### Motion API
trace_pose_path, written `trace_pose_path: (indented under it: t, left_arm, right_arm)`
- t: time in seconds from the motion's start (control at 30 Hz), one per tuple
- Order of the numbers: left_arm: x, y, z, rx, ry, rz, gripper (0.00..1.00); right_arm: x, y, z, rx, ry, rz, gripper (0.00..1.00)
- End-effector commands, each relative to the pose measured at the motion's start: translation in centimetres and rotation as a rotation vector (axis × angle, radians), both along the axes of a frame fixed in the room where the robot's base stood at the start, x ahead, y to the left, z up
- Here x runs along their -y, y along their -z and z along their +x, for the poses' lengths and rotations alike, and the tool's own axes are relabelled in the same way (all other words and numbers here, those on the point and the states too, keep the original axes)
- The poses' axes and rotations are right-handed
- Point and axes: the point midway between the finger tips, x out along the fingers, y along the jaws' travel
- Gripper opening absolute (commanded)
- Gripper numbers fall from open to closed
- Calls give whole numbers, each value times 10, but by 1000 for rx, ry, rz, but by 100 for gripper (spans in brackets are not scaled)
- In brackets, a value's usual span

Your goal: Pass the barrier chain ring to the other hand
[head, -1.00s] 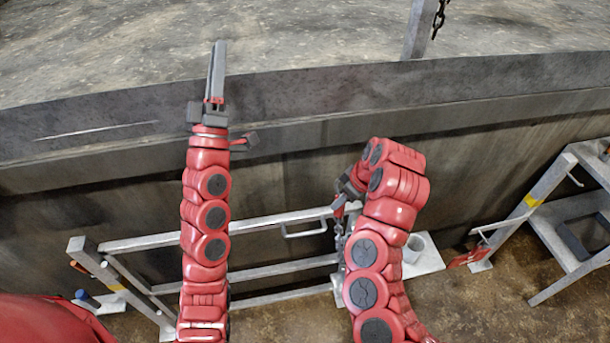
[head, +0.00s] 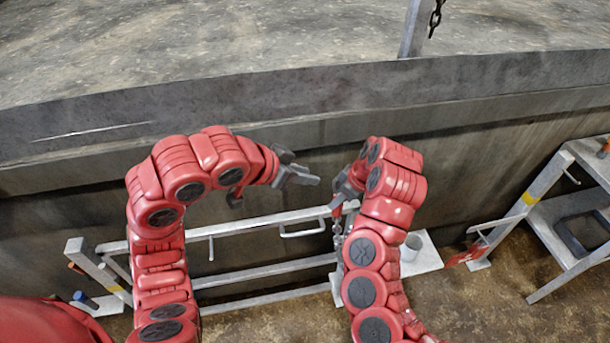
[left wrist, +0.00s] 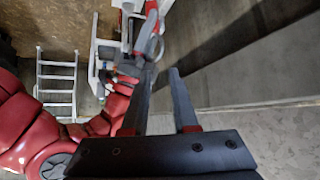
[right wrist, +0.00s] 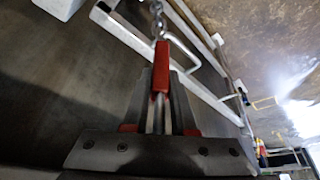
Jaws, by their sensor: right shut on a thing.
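A grey metal barrier rail (head: 255,222) runs low behind the arms. A concrete wall ledge (head: 300,100) lies beyond it. A metal rack (head: 560,215) stands at the right. A post with a chain (head: 414,28) stands at the back.

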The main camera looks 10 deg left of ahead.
Motion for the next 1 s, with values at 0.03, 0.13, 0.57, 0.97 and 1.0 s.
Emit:
trace_pose_path:
  t: [0.03, 0.13, 0.57, 0.97, 1.0]
  left_arm:
    - [-1, 3, -1, -6, 1, 16, 27]
    - [1, 11, 1, -16, 2, 27, 27]
    - [40, 67, 42, -16, 2, 28, 27]
    - [54, 88, 60, -9, 0, 26, 27]
    - [54, 88, 60, -8, 0, 25, 27]
  right_arm:
    - [0, 0, 0, 1, 0, 0, 0]
    - [0, 0, 0, 1, 0, 1, 0]
    - [0, 0, 0, 1, 0, 1, 0]
    - [0, 0, 0, 1, 0, 1, 0]
    - [0, 0, 0, 1, 0, 1, 0]
